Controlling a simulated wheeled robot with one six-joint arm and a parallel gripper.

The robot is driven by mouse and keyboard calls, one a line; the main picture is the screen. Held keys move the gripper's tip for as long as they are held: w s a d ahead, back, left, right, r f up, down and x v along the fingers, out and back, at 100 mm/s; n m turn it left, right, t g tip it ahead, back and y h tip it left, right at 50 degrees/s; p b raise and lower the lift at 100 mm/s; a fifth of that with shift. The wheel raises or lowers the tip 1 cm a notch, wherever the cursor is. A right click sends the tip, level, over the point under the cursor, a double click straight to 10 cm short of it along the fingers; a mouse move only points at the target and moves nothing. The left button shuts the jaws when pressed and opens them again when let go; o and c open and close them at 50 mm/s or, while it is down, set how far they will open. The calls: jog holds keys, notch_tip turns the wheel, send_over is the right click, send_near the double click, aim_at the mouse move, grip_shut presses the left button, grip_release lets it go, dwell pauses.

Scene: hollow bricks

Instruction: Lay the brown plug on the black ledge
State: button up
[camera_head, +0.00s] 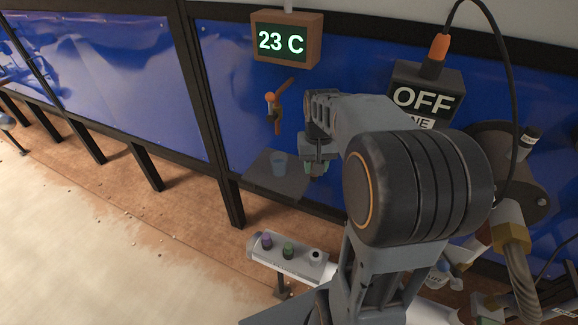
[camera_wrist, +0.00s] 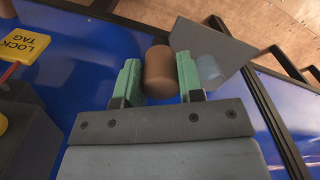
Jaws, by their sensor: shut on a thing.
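The brown plug (camera_wrist: 160,70) is a short cylinder held between the green finger pads of my gripper (camera_wrist: 161,78) in the wrist view. In the head view my gripper (camera_head: 315,168) points down at the right end of the black ledge (camera_head: 295,188); the plug is mostly hidden there by the fingers. The ledge is a flat dark plate on the blue wall, and it shows in the wrist view (camera_wrist: 200,42) just right of the plug. I cannot tell whether the plug touches the ledge.
A display reading 23 C (camera_head: 285,40) and an OFF box (camera_head: 424,97) are on the wall. A panel with coloured knobs (camera_head: 288,254) stands below.

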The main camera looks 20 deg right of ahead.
jog(key=w+f, duration=0.3)
jog(key=w+f+p, duration=0.1)
jog(key=w+f, duration=0.2)
jog(key=w, duration=0.1)
jog(key=w+a+f+p, duration=0.1)
jog(key=w+f, duration=0.2)
jog(key=w, duration=0.1)
jog(key=shift+f, duration=1.35)
